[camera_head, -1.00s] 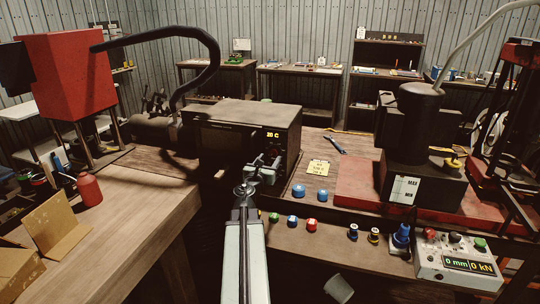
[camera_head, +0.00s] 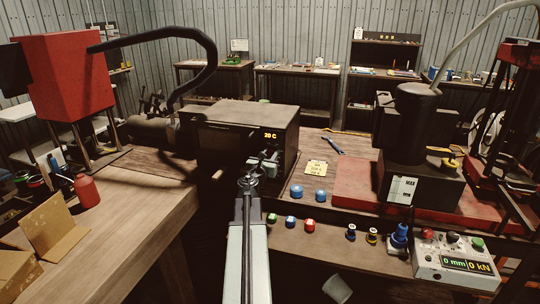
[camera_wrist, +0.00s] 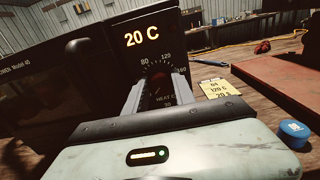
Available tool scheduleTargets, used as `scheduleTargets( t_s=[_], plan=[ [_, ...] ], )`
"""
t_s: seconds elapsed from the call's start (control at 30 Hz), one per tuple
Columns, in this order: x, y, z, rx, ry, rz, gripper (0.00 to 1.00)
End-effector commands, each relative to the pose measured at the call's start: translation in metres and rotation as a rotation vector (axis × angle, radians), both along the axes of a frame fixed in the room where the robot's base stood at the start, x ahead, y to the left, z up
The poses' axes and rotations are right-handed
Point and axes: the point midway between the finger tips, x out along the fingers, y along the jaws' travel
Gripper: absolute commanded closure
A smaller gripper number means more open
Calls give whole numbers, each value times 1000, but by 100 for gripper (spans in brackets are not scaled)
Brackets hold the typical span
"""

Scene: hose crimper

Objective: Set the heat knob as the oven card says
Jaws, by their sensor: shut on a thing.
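The black oven (camera_head: 228,150) stands on the bench, and its lit display reads 20 C, also clear in the wrist view (camera_wrist: 142,36). The heat knob (camera_wrist: 158,86) is on its front under the display, inside a dial marked with numbers such as 80 and 120. My gripper (camera_wrist: 160,90) is shut on the knob, one finger on each side. The fingers hide much of the knob, and its pointer cannot be made out. In the head view my gripper (camera_head: 268,160) is at the oven's front. The yellow oven card (camera_wrist: 220,90) lies right of the oven; its small writing seems to include 120.
Blue caps (camera_head: 320,196) lie on the bench right of my gripper, near the card (camera_head: 316,168). A wrench (camera_head: 333,145) lies behind them. A black press (camera_head: 415,130) on a red base stands to the right. A red bottle (camera_head: 88,190) stands on the left table.

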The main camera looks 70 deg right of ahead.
Motion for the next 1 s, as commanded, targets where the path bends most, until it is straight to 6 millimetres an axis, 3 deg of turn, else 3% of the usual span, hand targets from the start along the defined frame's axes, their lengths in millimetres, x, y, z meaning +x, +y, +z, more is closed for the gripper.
scheduleTargets(
  t_s=[0.37,1.0],
  plan=[
    [0,3,-1,13,-219,1,100],
    [-2,3,-3,47,-825,0,100]
  ],
)
